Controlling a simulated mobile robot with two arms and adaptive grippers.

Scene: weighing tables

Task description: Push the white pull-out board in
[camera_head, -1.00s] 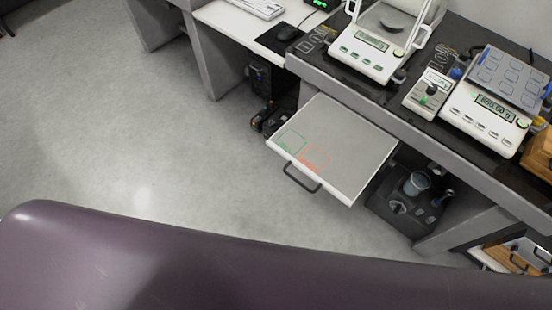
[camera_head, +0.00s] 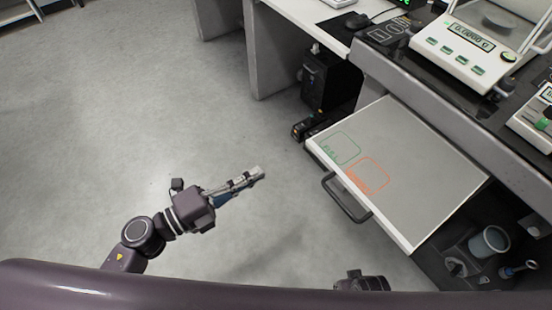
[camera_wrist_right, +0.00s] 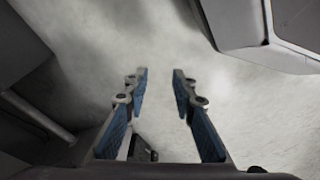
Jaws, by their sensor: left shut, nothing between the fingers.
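The white pull-out board (camera_head: 420,165) sticks out from under the dark weighing table, with a green and an orange outline on its top. Its dark handle (camera_head: 345,198) is on the front edge. My left gripper (camera_head: 260,172) is shut and empty, over the floor to the left of the board and apart from it. My right gripper (camera_wrist_right: 160,75) is open and empty in the right wrist view, with bare floor between and beyond its fingers.
A balance (camera_head: 470,45) stands on the weighing table (camera_head: 400,62) above the board. Below the board at right is a dark tray (camera_head: 455,268) with a grey cup (camera_head: 490,243). A black computer case (camera_head: 330,80) stands under the white desk.

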